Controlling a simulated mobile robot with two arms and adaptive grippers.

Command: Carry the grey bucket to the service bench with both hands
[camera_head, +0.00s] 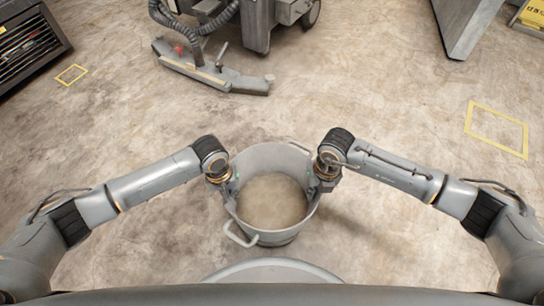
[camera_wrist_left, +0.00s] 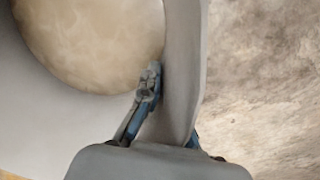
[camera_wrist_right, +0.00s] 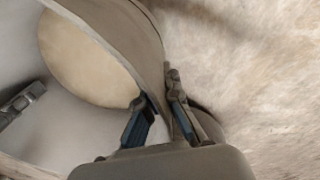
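The grey bucket (camera_head: 272,155) is upright in the middle of the head view, between my two arms. A beige round surface shows inside it, and loop handles stick out at its front left and back right. My left gripper (camera_head: 228,188) is on its left wall. In the left wrist view the wall (camera_wrist_left: 183,60) passes between the fingers, the outer one mostly hidden. My right gripper (camera_head: 325,184) is on the right wall. The right wrist view shows one finger on each side of the wall (camera_wrist_right: 128,40). I cannot tell the bucket's height above the floor. No service bench is recognisable.
A grey wheeled machine (camera_head: 258,25) with a hose and a low floor head (camera_head: 212,75) stands beyond the bucket. A dark slatted unit (camera_head: 30,45) is at the upper left, a grey panel (camera_head: 466,25) at the upper right. Concrete floor is clear on both sides.

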